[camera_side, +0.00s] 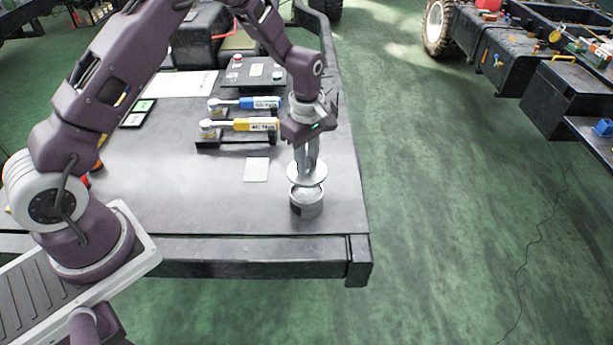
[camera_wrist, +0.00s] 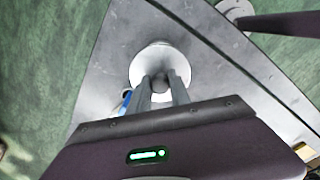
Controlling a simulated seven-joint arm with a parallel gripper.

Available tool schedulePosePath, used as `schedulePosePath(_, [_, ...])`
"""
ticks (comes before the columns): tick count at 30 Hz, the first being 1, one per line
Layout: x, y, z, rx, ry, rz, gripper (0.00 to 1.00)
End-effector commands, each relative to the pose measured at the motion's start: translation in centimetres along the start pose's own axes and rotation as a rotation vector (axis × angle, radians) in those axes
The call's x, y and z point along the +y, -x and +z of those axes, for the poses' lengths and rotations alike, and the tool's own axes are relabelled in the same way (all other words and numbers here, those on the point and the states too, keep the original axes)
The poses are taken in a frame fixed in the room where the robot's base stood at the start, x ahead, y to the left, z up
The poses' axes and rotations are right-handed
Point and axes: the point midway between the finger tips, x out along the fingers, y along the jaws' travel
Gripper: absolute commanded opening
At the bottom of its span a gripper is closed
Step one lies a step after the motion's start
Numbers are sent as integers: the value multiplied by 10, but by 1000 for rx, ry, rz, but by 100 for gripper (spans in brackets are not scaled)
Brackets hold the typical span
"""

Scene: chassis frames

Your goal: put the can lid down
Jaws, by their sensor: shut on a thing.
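The can lid (camera_side: 307,176) is a pale metal disc with a dark knob on top, seen in the wrist view (camera_wrist: 143,69). My gripper (camera_side: 306,160) is shut on the lid's knob, and the fingers reach it from above. In the wrist view my gripper (camera_wrist: 160,84) has one finger on each side of the knob. The can (camera_side: 306,205) is a short grey cylinder near the table's front right corner. The lid is over the can's mouth and looks slightly tilted. I cannot tell whether the lid touches the rim.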

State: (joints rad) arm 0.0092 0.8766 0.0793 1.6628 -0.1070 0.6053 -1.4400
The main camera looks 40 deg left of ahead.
Motion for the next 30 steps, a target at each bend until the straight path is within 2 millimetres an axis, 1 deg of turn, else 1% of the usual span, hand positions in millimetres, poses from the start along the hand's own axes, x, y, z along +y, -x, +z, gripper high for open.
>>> schedulePosePath(1, [1,11,0,1,0,4,0])
schedulePosePath(3, [0,22,-2,1,2,2,0])
schedulePosePath(5, [-4,23,-8,3,6,-2,0])
schedulePosePath(7, [-15,17,-23,7,12,-7,0])
schedulePosePath(11, [-44,-6,-55,10,15,-13,0])
schedulePosePath(12, [-54,-12,-64,8,16,-12,0])
schedulePosePath(15, [-74,-24,-77,2,9,-7,0])
schedulePosePath(17, [-81,-33,-81,0,6,-6,0])
schedulePosePath(21, [-83,-67,-81,-2,1,-5,0])
schedulePosePath(25, [-83,-89,-81,-2,0,-4,0])
schedulePosePath(27, [-83,-104,-81,-2,1,-5,0])
schedulePosePath(30, [-83,-122,-81,-1,1,-3,0])
